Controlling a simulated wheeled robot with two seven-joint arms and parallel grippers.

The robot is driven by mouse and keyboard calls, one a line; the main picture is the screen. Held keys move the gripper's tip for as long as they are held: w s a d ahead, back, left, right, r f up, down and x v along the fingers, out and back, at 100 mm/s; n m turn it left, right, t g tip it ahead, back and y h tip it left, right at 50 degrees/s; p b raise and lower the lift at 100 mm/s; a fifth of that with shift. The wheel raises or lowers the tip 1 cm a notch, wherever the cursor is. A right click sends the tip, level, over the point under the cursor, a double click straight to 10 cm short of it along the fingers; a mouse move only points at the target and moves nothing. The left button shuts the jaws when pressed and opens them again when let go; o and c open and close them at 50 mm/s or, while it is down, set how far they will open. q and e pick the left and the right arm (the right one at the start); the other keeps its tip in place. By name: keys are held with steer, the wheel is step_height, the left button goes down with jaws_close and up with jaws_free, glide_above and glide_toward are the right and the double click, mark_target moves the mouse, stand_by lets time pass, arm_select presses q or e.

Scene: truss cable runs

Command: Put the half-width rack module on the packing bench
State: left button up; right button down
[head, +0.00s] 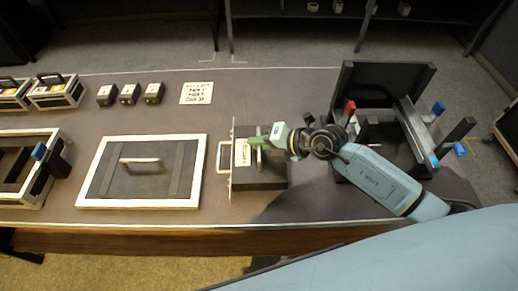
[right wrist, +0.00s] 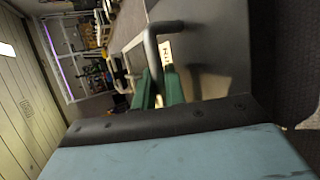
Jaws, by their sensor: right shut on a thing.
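The half-width rack module (head: 270,177) is a black box with a pale front plate, a side handle and a cream label on top. It is over the brown packing bench (head: 235,100), between the framed lid and the black rack frame; I cannot tell whether it touches the bench. My right gripper (head: 256,141) comes in from the right and is shut on the module's grey top handle. In the right wrist view the green fingers (right wrist: 160,88) are at the bent grey handle (right wrist: 152,45). The arm hides part of the module's right side. My left gripper is not in view.
A black frame (head: 362,78) with red and blue parts stands at the right. A framed lid with handle (head: 100,190) lies left of the module, with an open case (head: 62,143) beyond it. Three black blocks (head: 129,94) and a printed card (head: 196,92) are at the back.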

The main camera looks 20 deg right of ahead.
steer(key=shift+w+f+b, duration=0.1)
steer(key=shift+f+b, duration=0.2)
steer(key=shift+f, duration=0.8)
steer(key=shift+f, duration=0.1)
steer(key=c, duration=1.5)
jaws_free()
steer(key=shift+f, duration=0.15)
steer(key=shift+o, duration=0.2)
steer(key=p+v, duration=0.2)
steer(key=v, duration=1)
